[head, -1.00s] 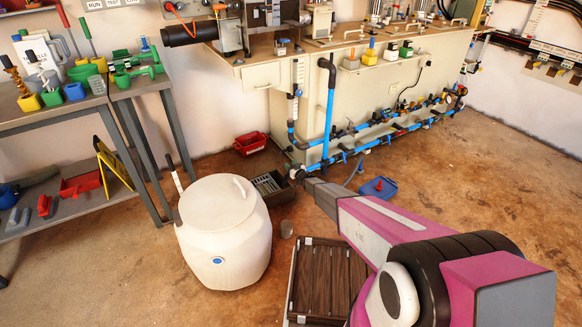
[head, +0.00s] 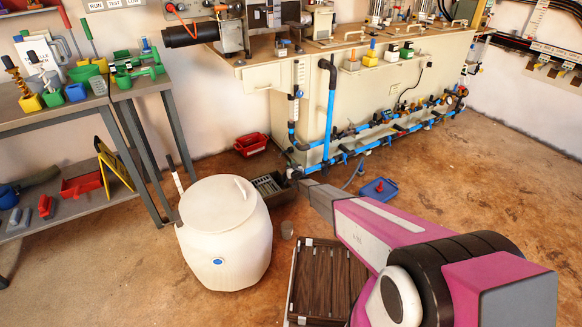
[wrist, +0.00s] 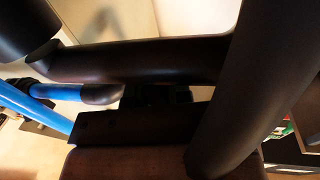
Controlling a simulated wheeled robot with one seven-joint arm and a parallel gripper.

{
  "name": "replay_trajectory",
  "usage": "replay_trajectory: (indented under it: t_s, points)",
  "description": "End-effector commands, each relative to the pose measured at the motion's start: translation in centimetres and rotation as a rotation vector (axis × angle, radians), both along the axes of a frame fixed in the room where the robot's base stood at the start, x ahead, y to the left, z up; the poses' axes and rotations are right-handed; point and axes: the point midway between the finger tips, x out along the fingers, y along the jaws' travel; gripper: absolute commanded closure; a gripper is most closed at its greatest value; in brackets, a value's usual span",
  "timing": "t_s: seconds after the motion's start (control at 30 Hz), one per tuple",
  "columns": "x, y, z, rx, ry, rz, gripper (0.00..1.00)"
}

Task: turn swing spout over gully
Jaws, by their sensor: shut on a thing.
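My gripper (head: 297,177) is low at the foot of the bench, at the near end of the blue pipework. It is small there and mostly hidden by my own arm. It is shut on a dark part that I take to be the swing spout. In the wrist view dark tubes fill the picture, and one of them, a dark cross tube (wrist: 140,61), is probably the spout. The gully (head: 268,184), a dark box with a grey grate, sits on the floor just left of my gripper. Its right side is partly hidden.
A white lidded drum (head: 225,230) stands in front of the gully. A red crate (head: 251,145) lies behind it. A blue container (head: 379,190) is on the floor to the right. A brown slatted crate (head: 325,280) lies beside my arm. Blue pipes (head: 330,110) run along the bench.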

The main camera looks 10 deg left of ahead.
Motion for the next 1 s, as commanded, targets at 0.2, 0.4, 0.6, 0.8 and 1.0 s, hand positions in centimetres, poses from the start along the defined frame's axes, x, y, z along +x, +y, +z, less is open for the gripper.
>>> replay_trajectory:
  t_s: [0.2,0.4,0.6,0.8,1.0]
  points:
    - [0.1,0.0,0.0,0.000,0.001,-0.002,1.00]
    - [0.1,0.0,0.0,0.000,0.001,-0.001,0.56]
    - [0.1,0.0,0.0,0.000,0.001,-0.001,0.56]
    - [-0.6,-0.3,0.0,0.000,0.001,-0.001,0.56]
    - [-2.9,-1.5,0.1,0.000,0.001,-0.001,0.56]
